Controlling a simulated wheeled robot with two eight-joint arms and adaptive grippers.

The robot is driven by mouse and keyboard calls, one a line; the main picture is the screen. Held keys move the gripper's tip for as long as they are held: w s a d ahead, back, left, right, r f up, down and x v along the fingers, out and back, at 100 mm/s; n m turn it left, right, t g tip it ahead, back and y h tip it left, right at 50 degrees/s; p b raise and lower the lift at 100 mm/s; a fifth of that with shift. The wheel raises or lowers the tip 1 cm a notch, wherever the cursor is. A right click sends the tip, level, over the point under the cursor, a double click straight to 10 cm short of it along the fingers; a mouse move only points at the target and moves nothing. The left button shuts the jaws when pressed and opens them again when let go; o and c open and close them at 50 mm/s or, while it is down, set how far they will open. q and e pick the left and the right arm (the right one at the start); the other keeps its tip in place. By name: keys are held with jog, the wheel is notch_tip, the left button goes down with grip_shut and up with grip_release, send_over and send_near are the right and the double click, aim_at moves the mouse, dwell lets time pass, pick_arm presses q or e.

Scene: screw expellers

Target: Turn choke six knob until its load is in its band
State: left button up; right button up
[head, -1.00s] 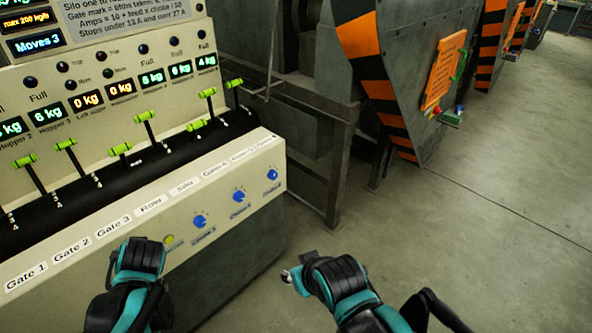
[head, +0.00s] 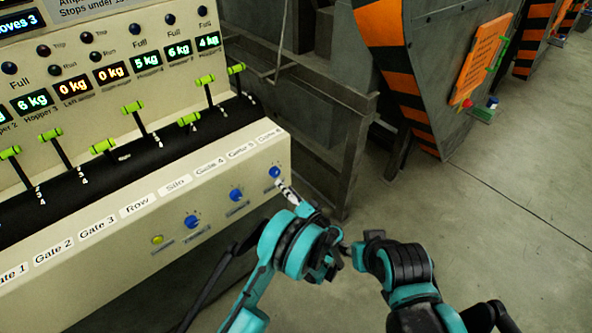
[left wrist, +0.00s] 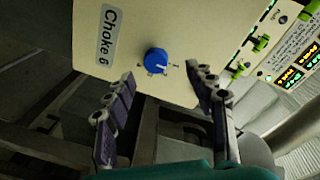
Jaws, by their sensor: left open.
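The choke six knob is a blue dial with a white mark. It sits at the right end of the panel's lower face (head: 274,171) and shows near the middle of the left wrist view (left wrist: 156,60), beside a "Choke 6" label (left wrist: 108,38). My left gripper (head: 286,188) is just in front of it. In the left wrist view its fingers (left wrist: 159,75) are open, one to each side of and below the knob, apart from it. My right gripper (head: 345,247) is low and away from the panel; its fingers are too small to judge. Choke six's load display cannot be identified.
Green-handled levers (head: 204,80) stand above. A dark metal frame (head: 350,150) is right of the panel. Open floor (head: 520,190) lies farther right.

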aim_at(276, 174)
pick_arm(q)
jog(key=shift+t, duration=0.3)
jog(key=x, duration=0.2)
jog(key=b+x, duration=0.1)
jog(key=x, duration=0.1)
jog(key=f+b+x, duration=0.1)
jog(key=x, duration=0.1)
jog(key=shift+w+d, duration=0.25)
jog(key=shift+d, duration=0.15)
jog(key=shift+w+a+r, duration=0.15)
jog(key=shift+w+a, duration=0.1)
jog(key=shift+w, duration=0.25)
jog(key=shift+c, duration=0.4)
jog(key=c, duration=1.1)
